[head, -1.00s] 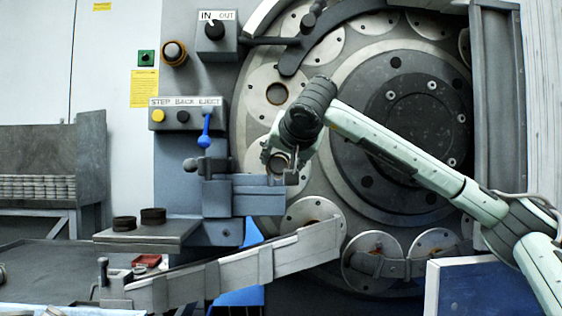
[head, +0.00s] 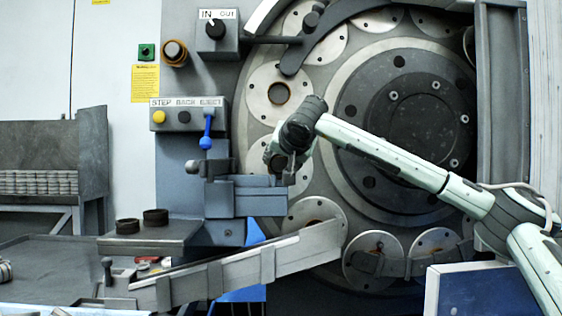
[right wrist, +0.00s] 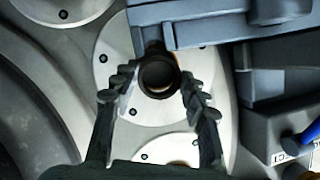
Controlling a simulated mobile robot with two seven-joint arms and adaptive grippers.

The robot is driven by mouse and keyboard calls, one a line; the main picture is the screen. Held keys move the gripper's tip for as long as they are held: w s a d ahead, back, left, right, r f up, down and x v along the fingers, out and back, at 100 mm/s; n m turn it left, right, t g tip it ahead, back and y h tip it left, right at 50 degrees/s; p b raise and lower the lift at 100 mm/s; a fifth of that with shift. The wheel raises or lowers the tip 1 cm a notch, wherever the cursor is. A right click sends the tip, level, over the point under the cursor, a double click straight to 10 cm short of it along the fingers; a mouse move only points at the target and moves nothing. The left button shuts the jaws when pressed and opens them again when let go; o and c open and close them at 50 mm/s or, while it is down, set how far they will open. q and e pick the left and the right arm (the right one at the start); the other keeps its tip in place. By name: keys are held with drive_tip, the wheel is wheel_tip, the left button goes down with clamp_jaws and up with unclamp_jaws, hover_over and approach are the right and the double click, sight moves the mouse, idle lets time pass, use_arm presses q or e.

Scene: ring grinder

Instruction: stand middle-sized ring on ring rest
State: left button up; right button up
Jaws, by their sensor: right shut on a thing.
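My right gripper (head: 283,163) is at the grinder's wheel, beside the end of the blue-grey slide block, its arm reaching in from the right. In the right wrist view, the fingers of my right gripper (right wrist: 157,82) are on either side of a dark ring (right wrist: 176,73) in front of a pale round disc and are shut on it. The gripper hides this ring in the head view; its size rank is unclear. Two dark rings, one left (head: 127,226) and one right (head: 156,216), lie on the grey shelf (head: 170,238), which may be the ring rest. My left gripper is not in view.
The blue-grey slide block (head: 255,193) stands close to my right gripper. A sloping grey chute (head: 240,268) runs below it. A blue lever (head: 206,133) hangs from the button box (head: 188,113). A blue-topped box (head: 490,290) is at lower right.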

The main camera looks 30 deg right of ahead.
drive_tip(key=shift+s+a+f+b, duration=0.15)
drive_tip(key=shift+f+b, duration=0.55)
drive_tip(key=shift+f, duration=0.55)
idle(1.8)
drive_tip(key=shift+c, duration=1.3)
drive_tip(key=o, duration=1.1)
drive_tip(key=shift+w+f, duration=0.1)
drive_tip(key=shift+w, duration=0.15)
drive_tip(key=shift+r, duration=0.2)
drive_tip(key=shift+r, duration=0.2)
drive_tip(key=o, duration=0.9)
drive_tip(key=shift+s, duration=0.1)
drive_tip(key=shift+o, duration=0.2)
